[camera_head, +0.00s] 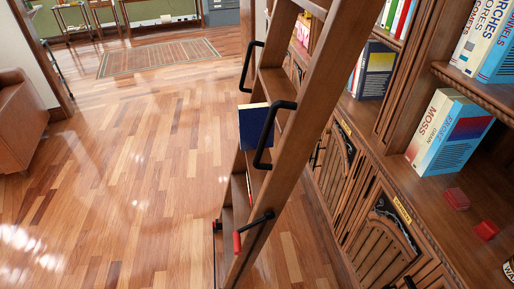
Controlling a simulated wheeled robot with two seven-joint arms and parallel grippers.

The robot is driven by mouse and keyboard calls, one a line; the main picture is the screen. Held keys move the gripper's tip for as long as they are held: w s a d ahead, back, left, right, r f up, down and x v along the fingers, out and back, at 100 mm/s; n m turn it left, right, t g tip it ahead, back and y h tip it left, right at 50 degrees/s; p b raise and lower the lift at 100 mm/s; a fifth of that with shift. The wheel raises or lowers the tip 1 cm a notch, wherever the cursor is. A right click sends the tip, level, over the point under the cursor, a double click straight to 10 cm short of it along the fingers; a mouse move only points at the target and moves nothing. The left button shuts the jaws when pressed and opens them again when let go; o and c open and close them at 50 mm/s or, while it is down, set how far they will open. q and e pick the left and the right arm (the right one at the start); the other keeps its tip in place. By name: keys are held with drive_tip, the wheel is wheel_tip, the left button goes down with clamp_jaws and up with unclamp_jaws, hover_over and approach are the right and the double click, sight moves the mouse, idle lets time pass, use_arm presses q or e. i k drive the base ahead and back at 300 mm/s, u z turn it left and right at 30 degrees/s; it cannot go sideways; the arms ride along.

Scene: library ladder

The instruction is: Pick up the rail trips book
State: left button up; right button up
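No title reading rail trips is legible. A dark blue book (254,126) with pale page edges rests on a step of the wooden ladder (290,130), partly hidden behind a black handrail. I cannot read a title on it. Neither of my grippers shows in the head view.
The bookcase (408,190) on the right holds the MOSS book (447,132), several upright books (488,45), a dark book with a yellow-and-blue cover (373,70) and small red blocks (457,198). A brown armchair (22,120) stands left. Wooden floor (140,190) is clear, with a rug (158,57) beyond.

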sight(252, 118)
drive_tip(key=k, duration=1.1)
drive_tip(key=u, duration=1.15)
drive_tip(key=i, duration=4.9)
drive_tip(key=z, duration=3.6)
drive_tip(key=i, duration=0.5)
drive_tip(key=u, duration=0.05)
